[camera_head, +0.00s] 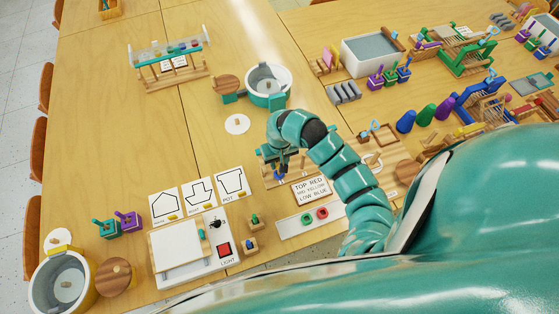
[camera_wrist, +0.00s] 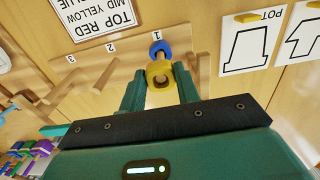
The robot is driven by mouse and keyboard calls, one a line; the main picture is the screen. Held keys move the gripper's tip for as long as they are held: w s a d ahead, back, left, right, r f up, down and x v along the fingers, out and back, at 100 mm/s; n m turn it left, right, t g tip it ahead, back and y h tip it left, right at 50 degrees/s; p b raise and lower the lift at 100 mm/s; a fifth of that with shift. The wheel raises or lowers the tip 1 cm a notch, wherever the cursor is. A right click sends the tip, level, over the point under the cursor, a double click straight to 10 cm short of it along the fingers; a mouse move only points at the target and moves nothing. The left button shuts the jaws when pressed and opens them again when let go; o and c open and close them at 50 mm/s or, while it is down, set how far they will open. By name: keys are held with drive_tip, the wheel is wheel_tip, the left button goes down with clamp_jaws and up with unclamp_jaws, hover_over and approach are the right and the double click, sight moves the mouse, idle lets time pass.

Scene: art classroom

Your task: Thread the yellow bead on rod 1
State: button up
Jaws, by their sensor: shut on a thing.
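The yellow bead (camera_wrist: 153,68) is between the two fingertips of my gripper (camera_wrist: 160,85) in the wrist view. My gripper is shut on it. The blue bead (camera_wrist: 159,46) sits on rod 1 (camera_wrist: 161,56), beside the label "1" and close to the yellow bead. The yellow bead is in line with rod 1, but I cannot tell whether it is around the rod's tip. Rod 2 (camera_wrist: 110,72) and rod 3 (camera_wrist: 65,88) look bare. In the head view my gripper (camera_head: 281,168) is over the rod board, and my arm hides part of it.
The order card (camera_head: 313,189) reads top red, mid yellow, low blue. A white tray (camera_head: 290,228) with a red bead (camera_head: 321,212) and a green bead (camera_head: 306,218) lies in front. The light box (camera_head: 180,250) and shape cards (camera_head: 199,194) stand to the left.

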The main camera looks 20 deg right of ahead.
drive_tip(key=o, duration=1)
drive_tip(key=shift+r, duration=0.1)
drive_tip(key=shift+r+p, duration=2.75)
drive_tip(key=shift+r, duration=5.9)
